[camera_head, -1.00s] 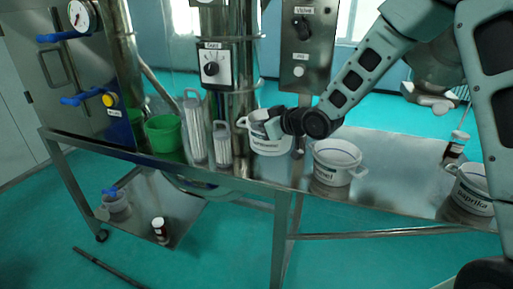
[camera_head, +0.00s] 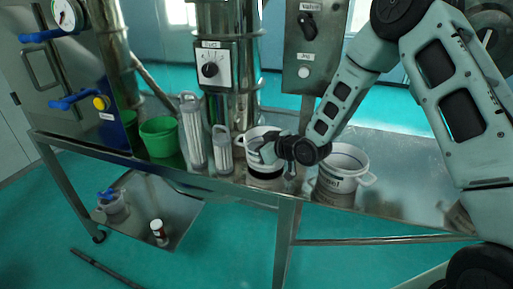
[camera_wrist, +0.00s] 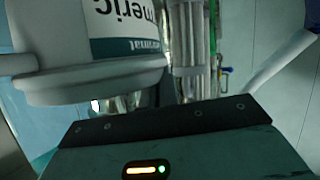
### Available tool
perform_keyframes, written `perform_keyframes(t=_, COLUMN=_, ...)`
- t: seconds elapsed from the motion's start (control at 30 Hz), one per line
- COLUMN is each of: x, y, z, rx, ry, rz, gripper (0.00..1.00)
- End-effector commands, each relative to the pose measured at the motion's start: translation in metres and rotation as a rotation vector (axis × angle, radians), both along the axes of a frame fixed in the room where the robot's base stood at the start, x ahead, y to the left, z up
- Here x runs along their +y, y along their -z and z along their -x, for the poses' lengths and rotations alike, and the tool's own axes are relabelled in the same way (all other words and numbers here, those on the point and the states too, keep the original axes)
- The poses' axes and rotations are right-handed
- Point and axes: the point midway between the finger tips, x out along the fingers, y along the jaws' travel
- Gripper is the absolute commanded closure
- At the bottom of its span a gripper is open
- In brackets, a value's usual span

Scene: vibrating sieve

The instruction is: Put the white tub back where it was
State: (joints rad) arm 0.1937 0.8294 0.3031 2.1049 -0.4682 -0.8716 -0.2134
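The white tub (camera_head: 258,134), with a dark band low on its side, is on or just above the steel bench, in front of the steel column. My gripper (camera_head: 270,152) is at its right side, near the rim, and covers part of it. In the wrist view the tub (camera_wrist: 85,35) fills the upper left, close to the gripper, with "meric" readable on its label. I cannot tell whether the fingers are closed on it or whether its base touches the bench.
Another white tub (camera_head: 343,168) stands close on the right. Two clear ribbed containers (camera_head: 193,135) and a green bucket (camera_head: 159,138) stand to the left. A control panel (camera_head: 316,45) hangs behind. The bench (camera_head: 400,170) is mostly clear further right.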

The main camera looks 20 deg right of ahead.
Motion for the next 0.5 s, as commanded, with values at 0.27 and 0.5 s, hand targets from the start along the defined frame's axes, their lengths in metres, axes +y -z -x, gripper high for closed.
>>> perform_keyframes(t=0.27, x=0.0, y=0.013, z=0.0, rx=-0.003, ry=0.0, rz=0.001, gripper=1.0)
perform_keyframes(t=0.5, x=0.0, y=0.016, z=0.0, rx=-0.004, ry=0.0, rz=0.0, gripper=1.0)
